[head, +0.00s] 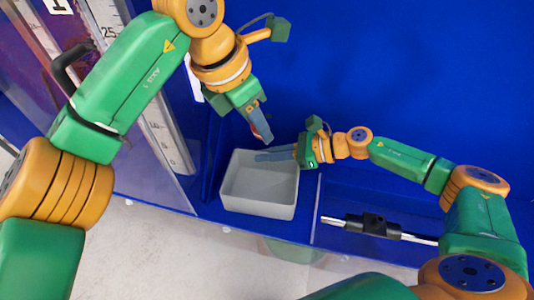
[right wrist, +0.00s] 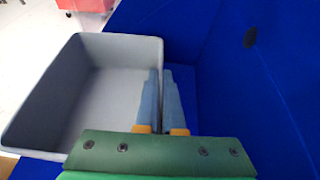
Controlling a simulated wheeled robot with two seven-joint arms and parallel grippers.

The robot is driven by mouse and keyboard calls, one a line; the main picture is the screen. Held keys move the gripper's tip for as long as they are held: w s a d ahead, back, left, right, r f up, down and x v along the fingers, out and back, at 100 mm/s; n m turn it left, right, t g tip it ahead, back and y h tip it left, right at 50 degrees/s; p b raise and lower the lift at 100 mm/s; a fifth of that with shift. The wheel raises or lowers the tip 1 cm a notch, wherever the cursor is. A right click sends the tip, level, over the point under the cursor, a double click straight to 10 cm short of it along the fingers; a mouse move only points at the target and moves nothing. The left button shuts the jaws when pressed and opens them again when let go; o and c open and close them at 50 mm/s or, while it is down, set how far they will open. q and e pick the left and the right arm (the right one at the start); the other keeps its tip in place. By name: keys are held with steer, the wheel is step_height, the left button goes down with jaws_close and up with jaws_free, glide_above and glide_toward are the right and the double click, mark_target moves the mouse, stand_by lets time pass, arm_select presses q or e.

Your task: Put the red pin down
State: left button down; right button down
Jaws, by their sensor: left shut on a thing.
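The red pin (head: 267,138) shows only as a small bit of red at the fingertips of my left gripper (head: 263,130). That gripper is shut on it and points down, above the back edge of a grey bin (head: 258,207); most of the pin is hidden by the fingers. My right gripper (head: 262,156) reaches in from the right, with its fingers over the bin's back right rim. The bin (right wrist: 100,90) looks empty.
A blue wall and floor (head: 400,70) surround the bin. A clear panel with measuring scales (head: 165,130) stands at the left. A metal bar with a black clamp (head: 375,224) lies to the right of the bin.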

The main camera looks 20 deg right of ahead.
stand_by(0.4)
arm_select(q)
steer(key=shift+a+f+m, duration=0.1)
steer(key=shift+f+m, duration=0.2)
steer(key=shift+f, duration=0.05)
steer(key=s+a+f+m+g+y, duration=0.1)
steer(key=a+f+m+y, duration=0.2)
steer(key=f+m, duration=0.35)
steer(key=m, duration=0.2)
glide_above(246, 186)
steer(key=s, duration=0.4)
steer(key=shift+y, duration=0.3)
steer(key=f, duration=0.8)
steer(key=shift+a+f, duration=0.2)
steer(key=shift+a, duration=0.1)
steer(key=c, duration=1.1)
jaws_free()
steer(key=shift+f, duration=0.1)
steer(key=shift+o, duration=0.9)
step_height(246, 186, up, 12)
steer(key=shift+r, duration=0.2)
